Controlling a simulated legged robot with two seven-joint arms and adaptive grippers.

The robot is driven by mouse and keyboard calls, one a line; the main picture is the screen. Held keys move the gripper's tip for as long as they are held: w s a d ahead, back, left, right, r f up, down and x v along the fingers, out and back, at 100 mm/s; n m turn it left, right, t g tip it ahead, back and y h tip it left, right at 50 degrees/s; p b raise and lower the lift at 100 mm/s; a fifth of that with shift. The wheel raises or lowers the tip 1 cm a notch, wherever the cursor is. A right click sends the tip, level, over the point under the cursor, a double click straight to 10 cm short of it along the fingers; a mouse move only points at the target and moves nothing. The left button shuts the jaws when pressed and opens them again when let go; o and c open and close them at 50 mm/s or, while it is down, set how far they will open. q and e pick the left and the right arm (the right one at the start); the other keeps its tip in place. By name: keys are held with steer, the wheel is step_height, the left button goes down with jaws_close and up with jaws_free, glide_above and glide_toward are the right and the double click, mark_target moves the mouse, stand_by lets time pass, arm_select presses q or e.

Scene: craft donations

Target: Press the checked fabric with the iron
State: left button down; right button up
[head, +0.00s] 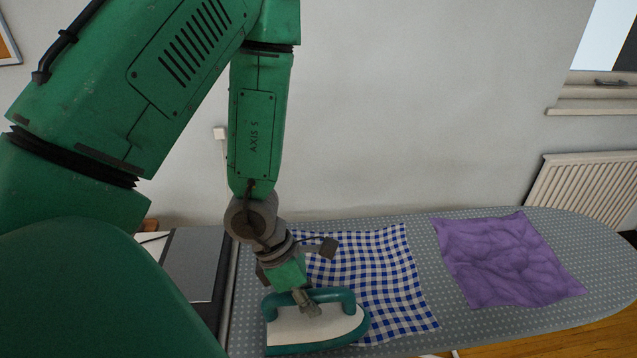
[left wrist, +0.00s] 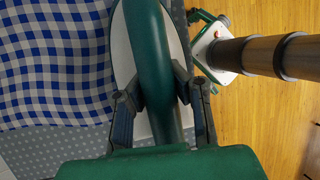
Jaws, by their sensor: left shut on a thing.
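The iron (head: 318,325), white with a green handle and base edge, sits at the near left part of the blue-and-white checked fabric (head: 383,268), its tip pointing right. My left gripper (head: 308,300) is shut on the iron's green handle from above. In the left wrist view the fingers (left wrist: 160,108) stand on both sides of the handle (left wrist: 152,55), and the checked fabric (left wrist: 52,60) lies to the left. The fabric looks mostly flat, with slightly wavy edges; the iron hides its near left part. My right gripper is not seen.
The grey dotted ironing board (head: 510,335) carries a crumpled purple cloth (head: 508,260) right of the checked fabric. A dark and grey flat rest (head: 195,265) is at the board's left end. A wall stands behind, with a radiator (head: 585,185) at right.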

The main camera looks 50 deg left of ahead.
mark_target(266, 297)
arm_select(q)
steer(key=shift+s+a+r+p, duration=0.2)
steer(key=shift+s+a+p, duration=0.1)
steer(key=shift+p, duration=0.4)
steer(key=shift+s+a+f, duration=0.1)
steer(key=shift+s+a, duration=0.15)
steer(key=shift+a, duration=0.05)
steer(key=shift+s+a, duration=0.7)
steer(key=shift+s, duration=0.2)
steer(key=shift+s+a+p, duration=0.9)
steer(key=shift+s+p, duration=0.15)
steer(key=shift+s, duration=0.1)
steer(key=shift+f, duration=0.15)
